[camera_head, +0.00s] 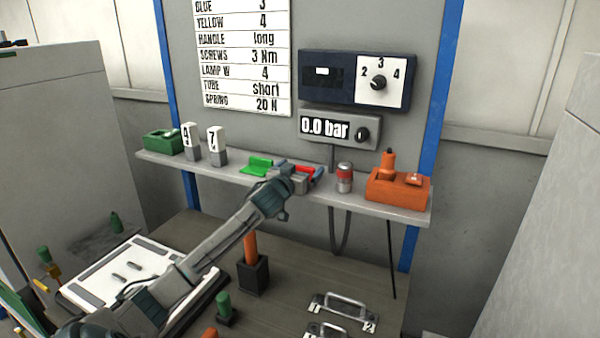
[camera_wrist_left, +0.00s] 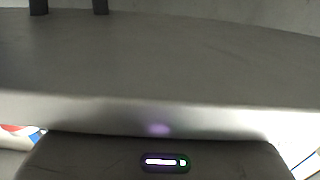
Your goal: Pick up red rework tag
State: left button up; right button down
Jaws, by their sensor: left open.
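A small red piece, which looks like the red rework tag (camera_head: 304,170), is on the wall shelf (camera_head: 225,168), near its middle. My left gripper (camera_head: 299,177) is open at the shelf, right at the red piece and partly covering it. I cannot tell whether the fingers touch it or stand around it. Green pieces (camera_head: 260,165) lie just left of the gripper, and a small blue piece (camera_head: 319,172) shows just to its right. In the left wrist view a broad grey surface (camera_wrist_left: 160,60) fills most of the picture, and no tag can be made out between fingers.
A red-and-grey can (camera_head: 345,178) and an orange block (camera_head: 398,190) stand right of the gripper on the shelf. White-topped blocks (camera_head: 216,140) and a green box (camera_head: 164,141) stand left. A pressure display (camera_head: 338,129) hangs above. The bench (camera_head: 300,275) below holds handles and a white board (camera_head: 125,275).

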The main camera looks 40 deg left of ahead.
pick_arm(q)
jog(key=c, duration=1)
